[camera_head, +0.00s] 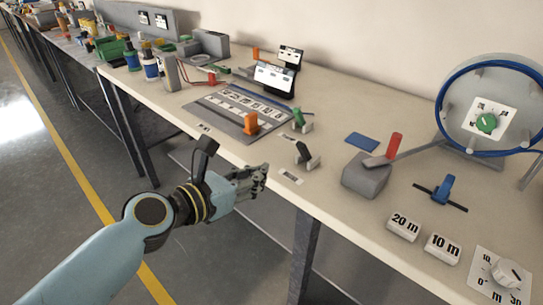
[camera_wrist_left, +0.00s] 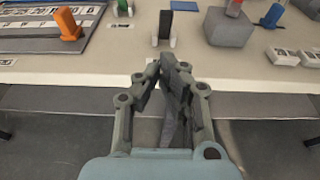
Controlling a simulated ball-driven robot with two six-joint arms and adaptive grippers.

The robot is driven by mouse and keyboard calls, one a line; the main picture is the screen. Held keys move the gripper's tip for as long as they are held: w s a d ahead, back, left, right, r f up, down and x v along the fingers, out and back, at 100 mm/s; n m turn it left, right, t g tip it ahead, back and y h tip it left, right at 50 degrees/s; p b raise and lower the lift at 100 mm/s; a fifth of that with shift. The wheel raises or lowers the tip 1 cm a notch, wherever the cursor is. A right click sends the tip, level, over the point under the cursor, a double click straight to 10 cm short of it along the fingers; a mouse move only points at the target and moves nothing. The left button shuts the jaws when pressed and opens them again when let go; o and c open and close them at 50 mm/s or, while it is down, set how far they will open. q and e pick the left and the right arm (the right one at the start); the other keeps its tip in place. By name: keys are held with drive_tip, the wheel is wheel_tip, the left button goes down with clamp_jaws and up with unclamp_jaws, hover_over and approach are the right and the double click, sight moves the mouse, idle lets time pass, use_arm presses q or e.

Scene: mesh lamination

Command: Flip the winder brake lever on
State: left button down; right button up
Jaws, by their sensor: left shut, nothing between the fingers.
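Several levers stand on the bench, and I cannot read which label names the winder brake. A black lever (camera_head: 303,149) stands in a small light bracket near the front edge; it also shows in the wrist view (camera_wrist_left: 165,24). A blue lever (camera_head: 443,187) stands on a dark bar farther right. A red-handled lever (camera_head: 394,146) rises beside a grey block (camera_head: 367,176). My left gripper (camera_head: 263,175) is shut and empty at the bench's front edge, left of the black lever and apart from it. In the wrist view the closed fingers (camera_wrist_left: 168,62) point towards the black lever.
A green lever (camera_head: 298,117) and an orange lever (camera_head: 250,123) stand behind. A reel with blue cable (camera_head: 447,108) is at the right. Labelled blocks (camera_head: 403,227) and a dial (camera_head: 508,273) sit near the right front. Clear bench lies around the black lever.

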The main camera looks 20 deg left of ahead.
sight(304, 153)
use_arm(q)
drive_tip(key=shift+w, duration=0.1)
drive_tip(key=b+x, duration=0.1)
drive_tip(key=x, duration=0.9)
drive_tip(key=shift+b, duration=0.35)
